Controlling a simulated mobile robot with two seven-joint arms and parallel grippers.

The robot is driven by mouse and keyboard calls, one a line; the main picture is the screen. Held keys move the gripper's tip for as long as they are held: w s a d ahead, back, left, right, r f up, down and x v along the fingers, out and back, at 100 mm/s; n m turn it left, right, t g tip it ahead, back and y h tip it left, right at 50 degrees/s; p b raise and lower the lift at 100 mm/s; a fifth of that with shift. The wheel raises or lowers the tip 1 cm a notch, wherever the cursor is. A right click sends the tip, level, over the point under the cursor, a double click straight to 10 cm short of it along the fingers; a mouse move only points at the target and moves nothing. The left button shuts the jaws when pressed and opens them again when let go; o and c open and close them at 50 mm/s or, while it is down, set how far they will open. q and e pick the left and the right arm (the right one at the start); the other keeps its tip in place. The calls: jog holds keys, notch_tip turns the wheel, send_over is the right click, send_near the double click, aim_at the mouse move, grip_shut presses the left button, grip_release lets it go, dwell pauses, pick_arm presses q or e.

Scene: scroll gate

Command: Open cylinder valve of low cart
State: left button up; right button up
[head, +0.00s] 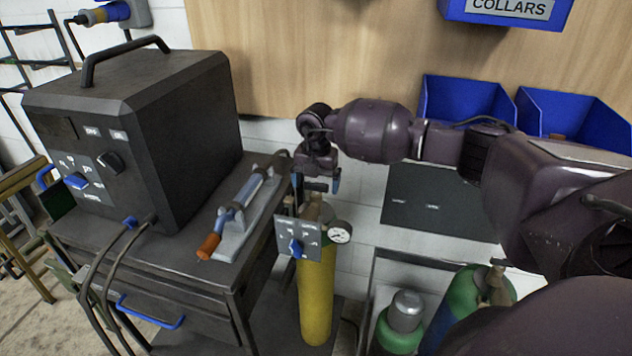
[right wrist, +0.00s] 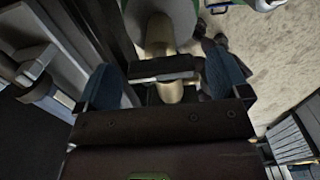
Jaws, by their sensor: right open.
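A yellow gas cylinder (head: 315,300) stands upright at the right end of a dark cart (head: 190,262). Its brass-coloured valve (head: 314,209) is at the top, beside a round gauge (head: 340,232) and a small grey plate with a blue knob (head: 297,247). My right gripper (head: 319,184) points down just above this valve, open. In the right wrist view its blue fingertips (right wrist: 165,80) stand on either side of a dark bar (right wrist: 162,68) and a brass stem (right wrist: 169,93). Whether they touch is unclear. My left gripper is not in view.
A black welder box (head: 140,140) and a clamp-like tool with an orange handle (head: 235,215) rest on the cart. Green cylinders (head: 465,295) stand in a frame at the lower right. Blue bins (head: 460,105) hang on the wall behind my arm.

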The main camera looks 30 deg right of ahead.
jog(key=c, duration=0.9)
jog(key=shift+c, duration=0.2)
